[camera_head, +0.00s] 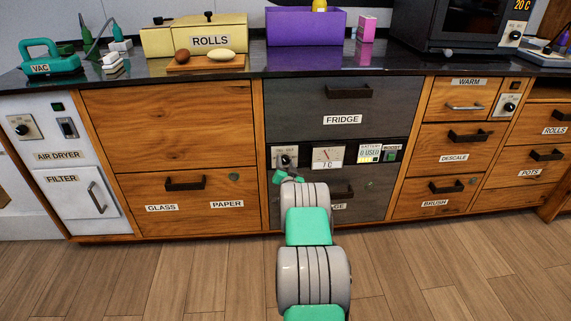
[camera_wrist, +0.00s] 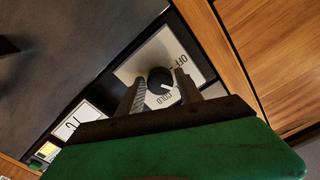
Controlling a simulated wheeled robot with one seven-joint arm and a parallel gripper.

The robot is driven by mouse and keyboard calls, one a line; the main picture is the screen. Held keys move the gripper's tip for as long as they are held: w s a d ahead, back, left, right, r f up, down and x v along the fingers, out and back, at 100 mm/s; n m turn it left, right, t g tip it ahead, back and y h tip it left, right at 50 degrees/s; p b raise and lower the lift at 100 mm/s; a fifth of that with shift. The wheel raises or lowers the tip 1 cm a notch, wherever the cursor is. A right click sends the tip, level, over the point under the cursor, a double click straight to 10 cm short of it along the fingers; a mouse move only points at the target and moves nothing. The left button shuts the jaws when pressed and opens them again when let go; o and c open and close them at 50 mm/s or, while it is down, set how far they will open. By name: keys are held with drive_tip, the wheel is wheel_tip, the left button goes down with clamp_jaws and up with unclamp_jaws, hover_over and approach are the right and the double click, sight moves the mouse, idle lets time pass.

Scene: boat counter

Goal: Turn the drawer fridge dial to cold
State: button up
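The fridge dial (camera_wrist: 158,76) is a round black knob on a white plate (camera_wrist: 136,66) marked OFF and COLD in the wrist view. Its white mark points towards the lower right in that picture; I cannot tell the exact setting. In the head view the dial (camera_head: 285,160) sits on the dark strip between the two grey fridge drawers, just above my gripper. My gripper (camera_wrist: 160,88) is open, its two fingers on either side of the knob. A gap shows between them, and I cannot tell whether either finger touches it.
A gauge (camera_head: 328,157) and a battery display (camera_head: 370,153) are right of the dial. The upper fridge drawer (camera_head: 342,100) is shut above it, with wooden fronts on both sides. My arm hides part of the lower fridge drawer (camera_head: 375,195). The floor in front is clear.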

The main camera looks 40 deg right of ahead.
clamp_jaws()
drive_tip(key=shift+b, duration=0.3)
drive_tip(key=shift+f+m+b, duration=0.1)
drive_tip(key=shift+m+b, duration=0.4)
drive_tip(key=shift+m, duration=0.2)
drive_tip(key=m+b, duration=0.3)
drive_tip(key=m, duration=0.1)
drive_tip(key=m+b, duration=0.3)
drive_tip(key=m, duration=0.3)
drive_tip(key=shift+r+m, duration=0.2)
drive_tip(key=shift+m, duration=0.1)
drive_tip(key=shift+o, duration=1.8)
unclamp_jaws()
